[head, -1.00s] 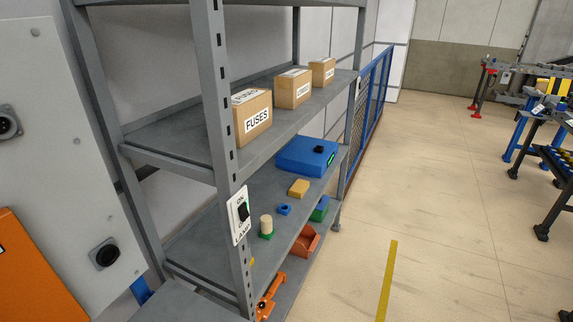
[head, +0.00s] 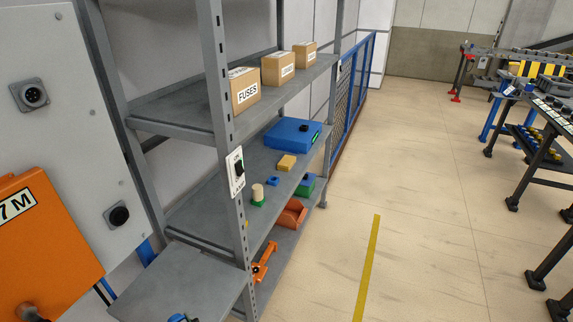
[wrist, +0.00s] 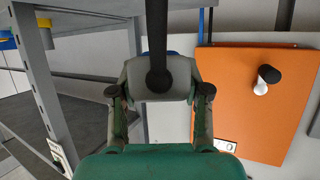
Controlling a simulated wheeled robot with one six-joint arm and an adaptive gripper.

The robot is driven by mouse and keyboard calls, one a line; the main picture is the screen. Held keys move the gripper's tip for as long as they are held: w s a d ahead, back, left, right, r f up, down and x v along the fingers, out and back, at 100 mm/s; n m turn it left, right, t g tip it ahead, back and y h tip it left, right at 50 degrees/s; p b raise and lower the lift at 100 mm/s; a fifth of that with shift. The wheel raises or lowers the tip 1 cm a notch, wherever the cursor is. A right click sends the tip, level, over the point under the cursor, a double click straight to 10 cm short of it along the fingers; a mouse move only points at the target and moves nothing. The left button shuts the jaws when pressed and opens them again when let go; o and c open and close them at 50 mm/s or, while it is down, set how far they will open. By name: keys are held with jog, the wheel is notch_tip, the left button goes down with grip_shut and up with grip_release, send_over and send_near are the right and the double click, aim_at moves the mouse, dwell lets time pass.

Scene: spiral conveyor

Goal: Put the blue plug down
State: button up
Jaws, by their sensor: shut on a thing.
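My gripper (wrist: 160,92) shows in the wrist view with its two fingers closed on a grey body with a black stem standing up in front of it. A little blue (wrist: 172,53) shows just behind this body; I take it to be the blue plug, mostly hidden. In the head view, a small blue piece (head: 178,317) shows at the bottom edge, over the grey flat top (head: 180,280). I cannot tell whether it touches that top.
An orange panel (head: 50,240) and a grey panel with sockets (head: 70,130) stand left.

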jog(key=w+d+f+m+t+h, duration=0.1)
jog(key=w+d+f, duration=0.25)
jog(key=d, duration=0.35)
jog(key=w+d+f+m+t+h, duration=0.15)
jog(key=d+f, duration=0.25)
jog(key=d, duration=0.4)
jog(key=w+d+f+m+h, duration=0.2)
jog(key=w+d+f, duration=0.2)
jog(key=d, duration=0.3)
jog(key=s+d+f+m+h, duration=0.1)
jog(key=d+f, duration=0.2)
jog(key=d, duration=0.4)
jog(key=s+d+f+m+h, duration=0.1)
jog(key=d+f+h, duration=0.1)
jog(key=d, duration=0.5)
jog(key=s+d+f+m+t+h, duration=0.1)
jog(key=s+d+f+m, duration=0.1)
jog(key=d+f, duration=0.2)
jog(key=d, duration=0.3)
jog(key=shift+f+h, duration=0.35)
jog(key=shift+f, duration=0.05)
jog(key=shift+a, duration=0.1)
